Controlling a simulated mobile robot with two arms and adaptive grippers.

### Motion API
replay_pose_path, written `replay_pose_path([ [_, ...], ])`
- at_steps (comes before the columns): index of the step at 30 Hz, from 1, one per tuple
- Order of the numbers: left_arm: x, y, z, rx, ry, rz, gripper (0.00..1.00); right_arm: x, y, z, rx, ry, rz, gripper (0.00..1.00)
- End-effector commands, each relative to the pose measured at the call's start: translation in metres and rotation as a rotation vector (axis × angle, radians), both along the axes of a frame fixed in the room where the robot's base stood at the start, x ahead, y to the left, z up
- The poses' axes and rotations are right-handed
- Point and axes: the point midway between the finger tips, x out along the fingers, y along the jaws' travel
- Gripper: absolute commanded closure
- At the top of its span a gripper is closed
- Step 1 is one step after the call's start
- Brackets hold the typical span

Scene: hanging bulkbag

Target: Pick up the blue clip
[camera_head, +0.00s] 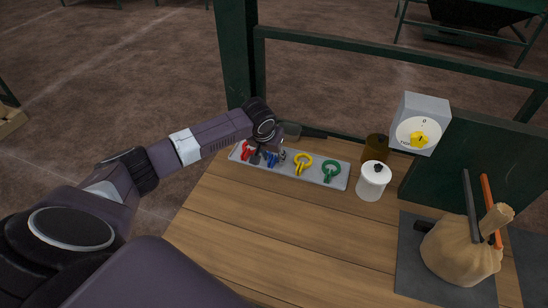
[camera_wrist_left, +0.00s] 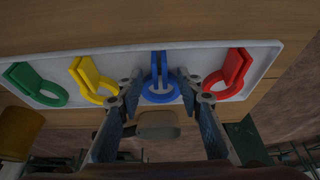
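The blue clip (camera_head: 271,160) lies on a light grey tray (camera_head: 338,181) between a red clip (camera_head: 246,150) and a yellow clip (camera_head: 303,164). In the left wrist view the blue clip (camera_wrist_left: 159,78) sits in the middle of the tray. My left gripper (camera_wrist_left: 160,82) is open, with one fingertip on each side of the blue clip. A gap shows between the fingers and the clip, and contact cannot be told. In the head view the gripper (camera_head: 266,152) partly hides the blue clip. My right gripper is not in view.
A green clip (camera_head: 331,171) lies at the tray's right end. Beyond it stand a white jar (camera_head: 373,182) and a brown jar (camera_head: 376,148). A dial box (camera_head: 421,124) and a tied bag (camera_head: 460,250) are to the right. The near wooden tabletop (camera_head: 270,230) is clear.

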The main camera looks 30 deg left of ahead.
Motion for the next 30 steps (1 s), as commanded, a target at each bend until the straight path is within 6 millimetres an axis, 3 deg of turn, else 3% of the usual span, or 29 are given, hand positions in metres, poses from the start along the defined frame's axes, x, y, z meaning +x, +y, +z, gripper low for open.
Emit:
replay_pose_path([
  [6,0.001,0.000,-0.001,0.000,-0.001,0.000,0.67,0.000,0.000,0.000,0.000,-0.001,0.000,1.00],
  [16,0.000,0.000,-0.001,0.001,0.001,0.000,1.00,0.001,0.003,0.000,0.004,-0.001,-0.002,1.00],
  [25,0.000,0.000,-0.001,0.000,0.002,0.000,1.00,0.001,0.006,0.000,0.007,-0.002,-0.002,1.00],
  [30,0.001,0.001,0.009,0.000,0.000,0.001,1.00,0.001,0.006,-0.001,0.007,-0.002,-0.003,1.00],
])
